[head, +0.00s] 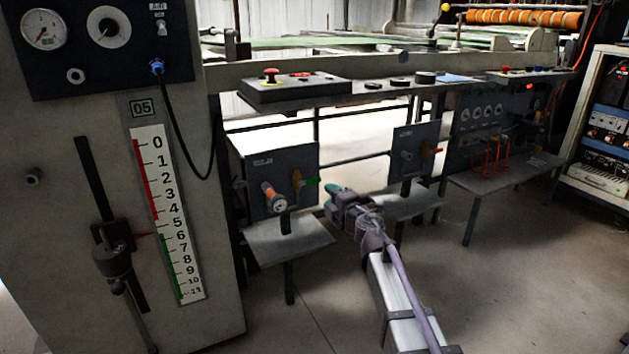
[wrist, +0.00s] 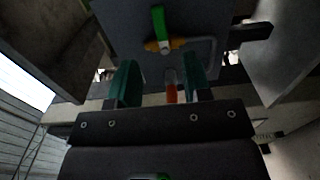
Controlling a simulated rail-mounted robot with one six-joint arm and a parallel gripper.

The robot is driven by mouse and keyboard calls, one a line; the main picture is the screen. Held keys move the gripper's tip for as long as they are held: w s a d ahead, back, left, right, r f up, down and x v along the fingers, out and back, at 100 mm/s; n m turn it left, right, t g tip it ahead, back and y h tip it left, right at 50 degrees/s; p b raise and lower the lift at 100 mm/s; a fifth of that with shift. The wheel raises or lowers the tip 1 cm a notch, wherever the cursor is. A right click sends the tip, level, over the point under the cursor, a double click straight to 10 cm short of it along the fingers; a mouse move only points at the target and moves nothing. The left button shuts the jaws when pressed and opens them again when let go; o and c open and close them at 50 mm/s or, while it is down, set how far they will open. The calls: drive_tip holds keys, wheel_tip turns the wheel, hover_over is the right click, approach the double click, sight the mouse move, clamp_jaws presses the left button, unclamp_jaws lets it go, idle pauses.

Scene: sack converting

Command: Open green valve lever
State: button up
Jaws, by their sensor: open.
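The green valve lever (head: 313,181) sticks out to the right of a brass-coloured valve body (head: 297,180) on a dark panel. In the wrist view the lever (wrist: 158,22) stands above the brass valve body (wrist: 165,45), beyond my fingertips. My gripper (head: 331,197) is just right of and a little below the lever in the head view. In the wrist view its two green fingers (wrist: 158,78) are apart, with the lever not between them. An orange-tipped cylinder (wrist: 171,92) shows in the gap between the fingers; I cannot tell its distance.
The panel (head: 250,160) also carries an orange-ringed cylinder (head: 272,196), left of the valve. A grey shelf (head: 290,240) juts out below. A second panel (head: 418,140) with a red lever (head: 437,151) stands to the right. Open floor (head: 520,270) lies at the right front.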

sight(315, 181)
drive_tip(key=x, duration=1)
drive_tip(key=shift+w+a, duration=0.15)
drive_tip(key=shift+w, duration=0.2)
clamp_jaws()
